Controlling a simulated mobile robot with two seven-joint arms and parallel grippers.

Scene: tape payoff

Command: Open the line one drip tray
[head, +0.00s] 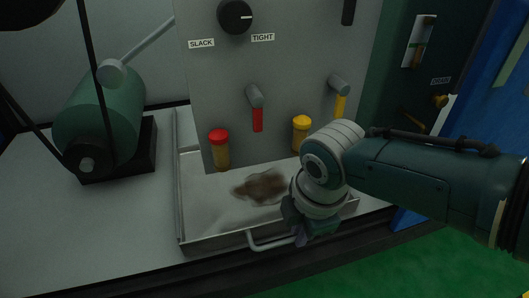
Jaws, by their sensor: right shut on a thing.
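A shallow metal drip tray (213,240) sits at the foot of the grey panel, with a brown stain (262,188) on its floor. A bar handle (268,244) runs along its front wall. My right gripper (301,236) is at the right part of this handle and is shut on it; its fingers are partly hidden by the wrist. The tray's right end is partly hidden behind my right arm. No line number shows on the tray. My left gripper is not in view.
A grey panel (215,80) with a SLACK/TIGHT knob (235,16), red and yellow levers and red and yellow capped posts rises behind the tray. A green motor (100,115) stands at left. Green floor (420,265) lies open in front at right.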

